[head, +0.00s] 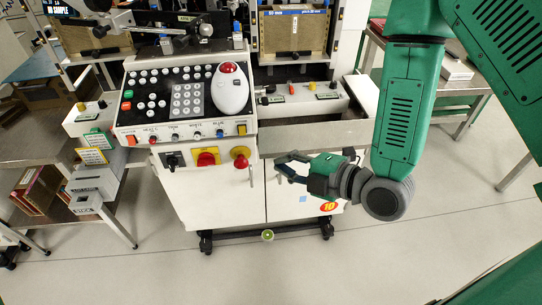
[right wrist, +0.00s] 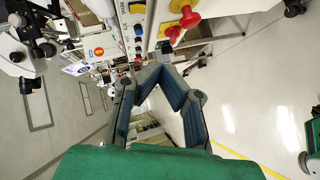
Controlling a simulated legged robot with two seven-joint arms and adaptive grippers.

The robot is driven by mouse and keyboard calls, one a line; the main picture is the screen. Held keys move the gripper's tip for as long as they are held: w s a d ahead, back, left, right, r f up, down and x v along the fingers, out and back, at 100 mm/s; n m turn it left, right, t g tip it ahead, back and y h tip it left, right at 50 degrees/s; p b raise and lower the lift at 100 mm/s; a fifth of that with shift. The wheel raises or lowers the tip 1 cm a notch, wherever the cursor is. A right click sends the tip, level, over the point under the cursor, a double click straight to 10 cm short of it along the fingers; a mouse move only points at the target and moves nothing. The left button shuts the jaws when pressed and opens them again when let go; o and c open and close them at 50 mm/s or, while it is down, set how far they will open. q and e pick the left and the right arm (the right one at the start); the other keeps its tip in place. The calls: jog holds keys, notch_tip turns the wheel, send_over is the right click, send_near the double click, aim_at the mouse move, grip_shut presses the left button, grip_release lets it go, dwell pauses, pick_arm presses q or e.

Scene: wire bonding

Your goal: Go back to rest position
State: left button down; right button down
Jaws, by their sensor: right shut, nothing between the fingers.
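My right gripper (head: 284,163) is in front of the white machine cabinet (head: 226,201), to the right of its red knobs, with its fingers pointing left. In the right wrist view the blue-grey fingers of the right gripper (right wrist: 157,70) meet at their tips, with nothing held between them. My green right arm comes down from the upper right in the head view. I cannot tell whether the gripper touches the cabinet, but it looks apart from it. My left gripper is in neither view.
A control panel (head: 168,101) with buttons and a white mouse-like device (head: 230,89) tops the cabinet. A red knob (head: 241,161) sticks out from its front. A metal table (head: 40,137) stands at left, another (head: 465,88) at right. The floor (head: 400,245) in front is clear.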

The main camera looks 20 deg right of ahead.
jog(key=shift+s+a, duration=0.2)
jog(key=shift+a, duration=0.05)
jog(key=shift+d, duration=0.2)
jog(key=s+d+f+m+g+h, duration=0.25)
jog(key=s+f+m, duration=0.2)
jog(key=f, duration=0.25)
jog(key=s+d+f+m+g+h, duration=0.1)
jog(key=s+f+m+g+h, duration=0.15)
jog(key=s+f+m, duration=0.35)
jog(key=s+d+f+m+g+h, duration=0.2)
jog(key=s+d+f+m+g, duration=0.2)
jog(key=s+m, duration=0.5)
notch_tip(320, 180, down, 4)
jog(key=s+g, duration=0.1)
jog(key=g, duration=0.1)
jog(key=shift+s+d+r+m+g+h, duration=0.15)
jog(key=shift+d+r+m+g+h, duration=0.1)
jog(key=shift+d+m+g+h, duration=0.15)
